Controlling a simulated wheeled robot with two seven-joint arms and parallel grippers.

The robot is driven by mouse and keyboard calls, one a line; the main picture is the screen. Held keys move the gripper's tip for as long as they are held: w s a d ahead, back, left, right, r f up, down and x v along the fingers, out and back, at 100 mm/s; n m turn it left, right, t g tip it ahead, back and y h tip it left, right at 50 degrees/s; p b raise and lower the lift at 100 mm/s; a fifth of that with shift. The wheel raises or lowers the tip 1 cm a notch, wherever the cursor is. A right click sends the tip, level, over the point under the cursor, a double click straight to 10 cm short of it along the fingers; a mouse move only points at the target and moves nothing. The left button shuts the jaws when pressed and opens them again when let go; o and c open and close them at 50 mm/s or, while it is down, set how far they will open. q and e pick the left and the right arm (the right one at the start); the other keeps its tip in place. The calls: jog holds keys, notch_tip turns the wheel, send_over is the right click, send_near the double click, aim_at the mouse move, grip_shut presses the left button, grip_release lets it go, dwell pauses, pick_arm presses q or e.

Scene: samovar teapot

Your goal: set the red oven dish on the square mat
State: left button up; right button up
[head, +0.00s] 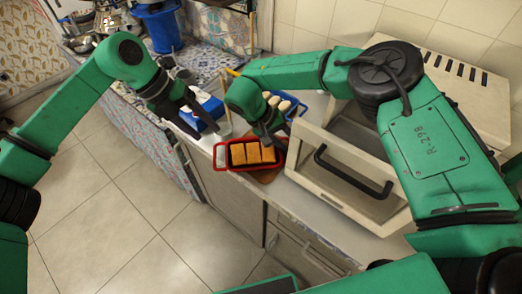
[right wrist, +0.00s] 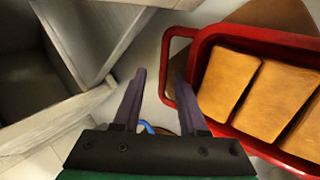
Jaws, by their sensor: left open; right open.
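The red oven dish (head: 250,168) stands on the counter with several golden-brown slabs in it. In the right wrist view the dish (right wrist: 265,38) fills the right side. A brown flat piece (head: 268,176) shows partly beneath and beside it; I cannot tell whether this is the square mat. My right gripper (right wrist: 158,80) is open at the dish's right end, its fingertips around or just above the red loop handle (right wrist: 166,85); contact is unclear. My left gripper (head: 204,128) is open and empty, left of and behind the dish.
A beige oven (head: 335,142) with a black bar handle (head: 350,178) stands close on the right. A blue tray (head: 299,110) with pale rolls lies behind the dish. A blue-and-white box (head: 208,109) is near my left gripper. The counter's front edge is close to the dish.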

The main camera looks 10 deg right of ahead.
jog(key=shift+r, duration=0.1)
jog(key=v, duration=1.2)
jog(key=shift+d, duration=0.1)
